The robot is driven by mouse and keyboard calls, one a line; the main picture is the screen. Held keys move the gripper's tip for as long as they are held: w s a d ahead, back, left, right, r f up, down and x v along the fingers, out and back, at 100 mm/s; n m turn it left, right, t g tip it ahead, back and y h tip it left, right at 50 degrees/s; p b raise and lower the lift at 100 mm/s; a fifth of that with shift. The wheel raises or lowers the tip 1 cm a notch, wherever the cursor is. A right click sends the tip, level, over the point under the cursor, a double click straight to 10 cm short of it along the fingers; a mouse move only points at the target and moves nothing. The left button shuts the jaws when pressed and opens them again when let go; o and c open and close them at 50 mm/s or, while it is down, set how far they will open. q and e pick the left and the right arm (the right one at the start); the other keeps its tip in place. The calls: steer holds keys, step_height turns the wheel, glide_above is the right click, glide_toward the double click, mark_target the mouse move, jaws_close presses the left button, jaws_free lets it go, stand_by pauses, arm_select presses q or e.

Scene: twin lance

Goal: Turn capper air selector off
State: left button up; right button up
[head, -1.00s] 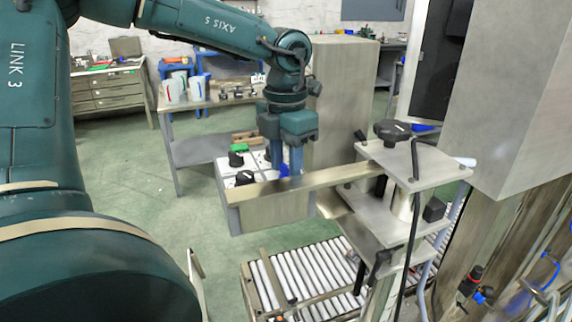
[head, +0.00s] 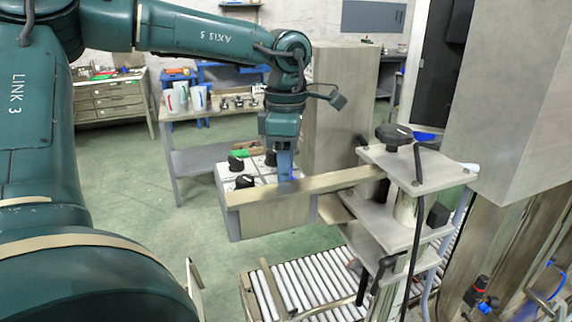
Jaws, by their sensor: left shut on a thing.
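The control box (head: 262,215) has a pale top panel with black selector knobs: one at the back left (head: 236,163), one at the front left (head: 245,181) and one at the back middle (head: 270,158). My left gripper (head: 287,176) points down over the right part of the panel, its blue fingers seen nearly edge-on. It is shut on a selector knob there, which the fingers mostly hide. I cannot read any labels, so I cannot tell from the picture which selector it is. My right gripper is out of view.
A metal rail (head: 310,186) runs close in front of the gripper to a plate stand with a black hand knob (head: 394,135). A roller conveyor (head: 310,283) lies below. A tall grey cabinet (head: 335,110) stands just behind. Open floor lies left of the box.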

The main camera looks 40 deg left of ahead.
arm_select(q)
steer(key=shift+w+m, duration=0.1)
steer(key=shift+m, duration=0.3)
steer(key=shift+r, duration=0.1)
steer(key=o, duration=0.7)
step_height(320, 180, up, 13)
stand_by(0.3)
stand_by(0.5)
